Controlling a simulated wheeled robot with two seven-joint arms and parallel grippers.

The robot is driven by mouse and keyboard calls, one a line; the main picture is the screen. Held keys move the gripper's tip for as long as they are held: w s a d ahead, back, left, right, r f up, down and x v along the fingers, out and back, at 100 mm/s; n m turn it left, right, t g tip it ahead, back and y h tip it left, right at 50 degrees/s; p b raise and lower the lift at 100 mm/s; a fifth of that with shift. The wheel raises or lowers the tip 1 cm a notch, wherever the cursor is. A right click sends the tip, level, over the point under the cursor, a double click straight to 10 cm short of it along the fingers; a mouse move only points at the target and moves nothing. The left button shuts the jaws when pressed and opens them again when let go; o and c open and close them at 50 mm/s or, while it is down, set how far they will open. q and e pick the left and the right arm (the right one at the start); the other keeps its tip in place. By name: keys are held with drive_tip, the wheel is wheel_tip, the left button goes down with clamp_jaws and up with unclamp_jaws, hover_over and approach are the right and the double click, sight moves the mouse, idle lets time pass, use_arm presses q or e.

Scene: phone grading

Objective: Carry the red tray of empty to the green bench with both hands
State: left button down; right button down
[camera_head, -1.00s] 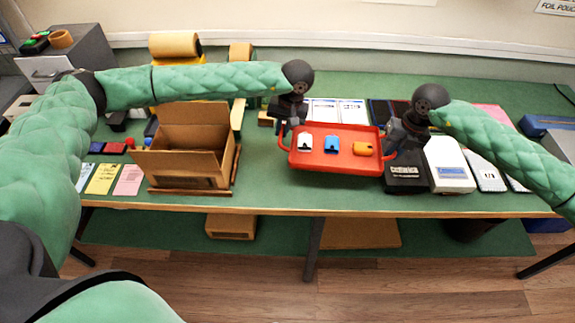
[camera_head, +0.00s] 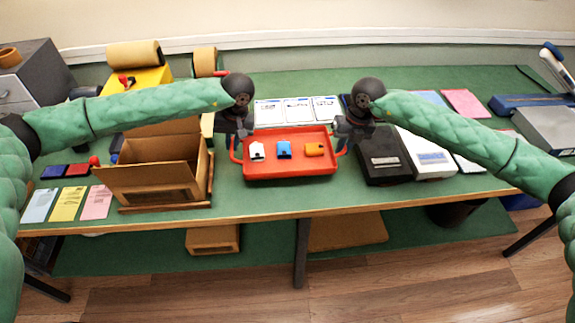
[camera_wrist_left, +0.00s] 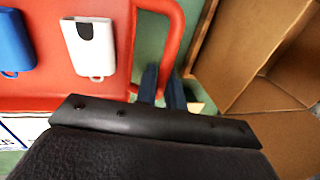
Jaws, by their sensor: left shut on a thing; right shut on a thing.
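The red tray (camera_head: 290,171) is over the green bench (camera_head: 240,205), between the cardboard box and the black case; I cannot tell whether it touches the bench top. Three small items lie in it: a white one (camera_head: 257,152), a blue one (camera_head: 284,150) and an orange one (camera_head: 314,150). My left gripper (camera_head: 236,137) is shut on the tray's left handle; in the left wrist view its fingers (camera_wrist_left: 160,85) meet the red handle loop (camera_wrist_left: 178,35). My right gripper (camera_head: 345,136) is shut on the right handle, its fingertips partly hidden.
An open cardboard box (camera_head: 155,170) stands close to the left of the tray. A black case (camera_head: 383,157) and a white device (camera_head: 427,155) are close on the right. Printed cards (camera_head: 297,110) lie behind. The bench's front edge (camera_head: 300,212) is just in front.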

use_arm(q)
drive_tip(key=shift+a+f, duration=0.1)
drive_tip(key=shift+f, duration=0.05)
use_arm(e)
drive_tip(key=shift+d+f, duration=0.15)
drive_tip(key=shift+f, duration=0.05)
